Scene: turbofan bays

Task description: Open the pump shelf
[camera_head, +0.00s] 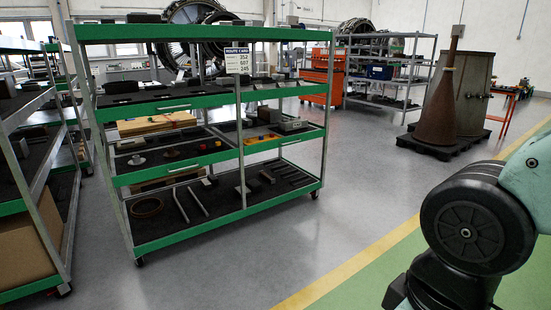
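A green and grey wheeled shelf rack (200,33) stands at left centre, with several dark-lined levels. Two of its green fronts carry pale bar handles: an upper handle (174,107) and a lower handle (183,169). Both fronts look flush with the rack, neither pulled out. The middle levels hold small parts, and the bottom level (222,224) holds a ring and metal bars. A white sign (237,61) with numbers hangs on the front. I cannot tell which level is the pump shelf. My gripper is out of view; only part of my arm shows at right, apart from the rack.
Another rack (46,195) stands close at the left edge. Behind are an orange tool cabinet (322,78), a grey rack (398,81) and a brown cone (440,105) on a black pallet. Grey floor (330,215) is clear right of the green rack.

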